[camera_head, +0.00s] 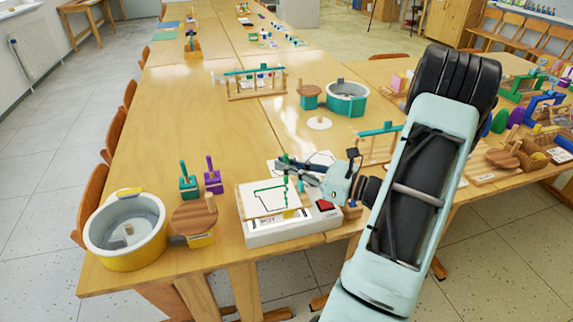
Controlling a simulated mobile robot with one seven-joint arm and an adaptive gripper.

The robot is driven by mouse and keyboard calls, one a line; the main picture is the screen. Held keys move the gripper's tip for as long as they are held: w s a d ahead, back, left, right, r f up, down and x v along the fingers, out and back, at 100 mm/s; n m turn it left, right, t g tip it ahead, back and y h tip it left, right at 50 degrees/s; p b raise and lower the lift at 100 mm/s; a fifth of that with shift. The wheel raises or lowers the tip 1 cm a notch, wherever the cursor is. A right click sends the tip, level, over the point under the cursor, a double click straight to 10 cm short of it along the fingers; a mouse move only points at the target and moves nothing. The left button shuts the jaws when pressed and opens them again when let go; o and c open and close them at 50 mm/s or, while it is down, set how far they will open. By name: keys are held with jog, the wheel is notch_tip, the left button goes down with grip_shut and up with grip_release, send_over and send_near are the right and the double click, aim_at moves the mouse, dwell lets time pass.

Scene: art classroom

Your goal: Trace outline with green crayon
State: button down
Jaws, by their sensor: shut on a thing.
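The green crayon (286,168) stands roughly upright between the fingers of my gripper (290,172), which is shut on it. Its lower end is over the upper right part of a white drawing board (262,203); I cannot tell whether it touches. The board shows a partly green, partly dark outline (268,190). Green runs along the top left and top edge, and the lower parts look dark. The board rests on a white box (280,232) with a red button (326,206) at its right. My gripper comes in from the right, and its fingertips are small in view.
To the left stand a yellow and white round tub (126,240), a round wooden disc (194,214), and teal (188,184) and purple (212,178) block holders. Behind are a wooden rack (255,86) and a teal tub (347,98). The table between is mostly clear.

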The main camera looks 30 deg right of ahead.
aim_at(286, 183)
jog(key=shift+f+b, duration=1)
jog(key=shift+f, duration=0.55)
jog(key=shift+r+p, duration=0.15)
jog(key=shift+p, duration=0.2)
dwell(0.6)
notch_tip(286, 183, up, 4)
jog(key=p, duration=0.3)
dwell(0.4)
jog(key=shift+s+a+f, duration=0.55)
jog(key=shift+s+f, duration=0.05)
jog(key=shift+s, duration=0.1)
jog(key=shift+f+b, duration=1.05)
jog(key=shift+f, duration=0.55)
dwell(0.4)
jog(key=shift+r+p, duration=0.15)
jog(key=shift+p, duration=0.15)
dwell(0.5)
